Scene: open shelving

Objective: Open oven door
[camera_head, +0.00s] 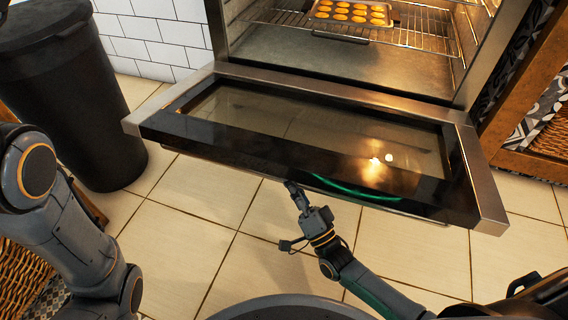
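The oven door (300,127) is swung down open, hinged at the bottom of the oven (340,68), its dark glass panel facing up and sloping toward me. A lit cavity shows behind it. My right gripper (292,187) is at the door's near edge, left of its middle. Its fingertips meet or pass under that edge, so contact and finger opening are unclear. A green curved strip shows along the near edge to its right; I cannot tell whether it is a part or a reflection. My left arm is at the left; its gripper is out of view.
A muffin tray (350,12) sits on a wire rack (415,28) inside the oven. A black bin (60,95) stands left of the door. A wooden shelf (530,130) is at the right. Tiled floor (200,235) is free in front.

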